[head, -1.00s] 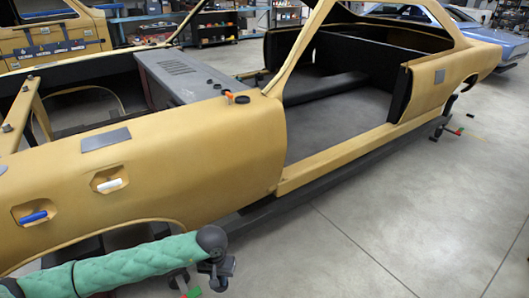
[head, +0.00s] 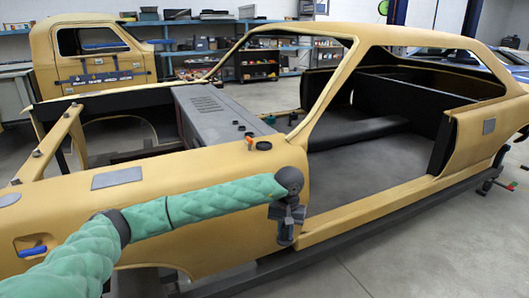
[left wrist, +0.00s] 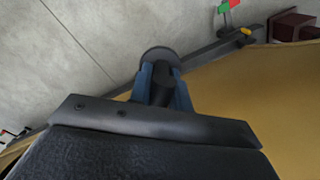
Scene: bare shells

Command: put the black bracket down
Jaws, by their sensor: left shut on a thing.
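My left gripper (head: 287,224) hangs at the end of the green-sleeved arm, in front of the yellow car shell's side by the front edge of the door opening. In the left wrist view its blue fingers (left wrist: 163,88) are shut on a small dark piece, the black bracket (left wrist: 162,92). Much of the bracket is hidden between the fingers, and its full shape cannot be made out. My right gripper is in neither view.
The yellow car shell (head: 215,225) fills the middle, with a grey box (head: 215,120) in its front bay. An orange-and-black piece (head: 262,144) lies on its cowl. A dark rail (head: 375,222) runs beneath. Shelves (head: 255,65) stand behind.

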